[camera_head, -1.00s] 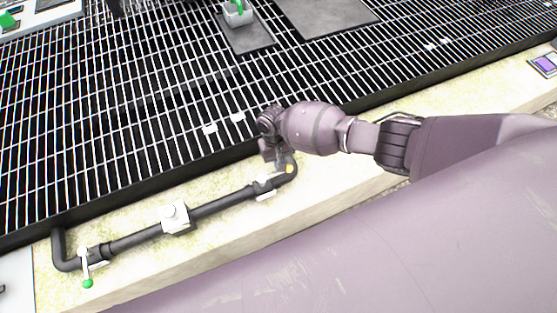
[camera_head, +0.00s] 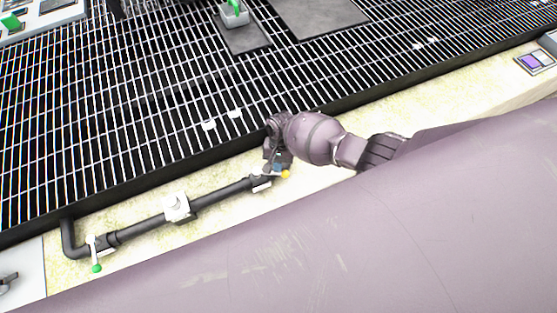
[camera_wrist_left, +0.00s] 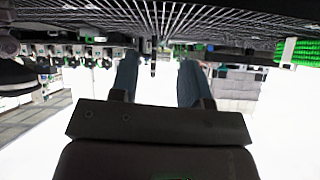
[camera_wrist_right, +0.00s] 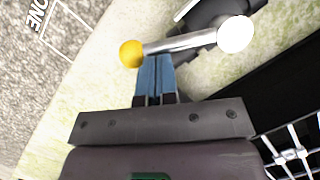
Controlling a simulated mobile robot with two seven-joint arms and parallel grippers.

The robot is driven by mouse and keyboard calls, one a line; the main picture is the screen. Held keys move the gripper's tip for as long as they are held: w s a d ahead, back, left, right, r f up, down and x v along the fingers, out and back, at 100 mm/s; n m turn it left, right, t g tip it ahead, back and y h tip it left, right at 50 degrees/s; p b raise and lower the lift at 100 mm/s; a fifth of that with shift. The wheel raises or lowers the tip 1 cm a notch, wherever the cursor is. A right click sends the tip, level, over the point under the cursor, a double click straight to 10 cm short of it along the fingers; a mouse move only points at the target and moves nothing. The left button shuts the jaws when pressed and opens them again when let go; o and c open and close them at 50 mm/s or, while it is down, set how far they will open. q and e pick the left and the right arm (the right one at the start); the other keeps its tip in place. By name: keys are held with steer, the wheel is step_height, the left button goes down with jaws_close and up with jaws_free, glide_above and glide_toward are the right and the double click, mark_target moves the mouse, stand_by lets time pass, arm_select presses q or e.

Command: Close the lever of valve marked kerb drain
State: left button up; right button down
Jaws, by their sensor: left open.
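A dark pipe (camera_head: 218,196) runs along the pale ledge beside the grating. At its right end is a valve lever with a yellow ball tip (camera_head: 286,174). At its left end is a lever with a green ball tip (camera_head: 97,268). No valve label is legible. My right gripper (camera_head: 277,168) is at the yellow-tipped lever. In the right wrist view, its blue fingers (camera_wrist_right: 155,75) are together, with their tips against the silver lever (camera_wrist_right: 180,43), which crosses in front of them. My left gripper (camera_wrist_left: 157,77) shows only in its wrist view, open and empty.
A white box (camera_head: 176,206) sits mid-pipe. The dark grating (camera_head: 120,120) lies beyond the ledge, with a grey block with a green top (camera_head: 234,14) on it. A purple-and-white switch plate (camera_head: 534,62) is at far right. My own arm covers the lower right.

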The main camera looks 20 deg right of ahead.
steer(key=s+m+p, duration=0.1)
steer(key=m, duration=0.1)
steer(key=s+a+m+p, duration=0.1)
steer(key=shift+s+r+m+t+y, duration=0.1)
steer(key=shift+r+m+t+y, duration=0.1)
steer(key=shift+m+t+y, duration=0.2)
steer(key=s+a+m+p, duration=0.1)
steer(key=m, duration=0.1)
steer(key=s+a+m+t+p, duration=0.1)
steer(key=m, duration=0.1)
steer(key=s+a+m+p, duration=0.1)
steer(key=m, duration=0.1)
steer(key=shift+f+t+y, duration=0.25)
steer(key=shift+t+y, duration=0.05)
steer(key=shift+y, duration=0.1)
steer(key=shift+s+a+p, duration=0.15)
steer(key=shift+a+p, duration=0.1)
steer(key=shift+p, duration=0.05)
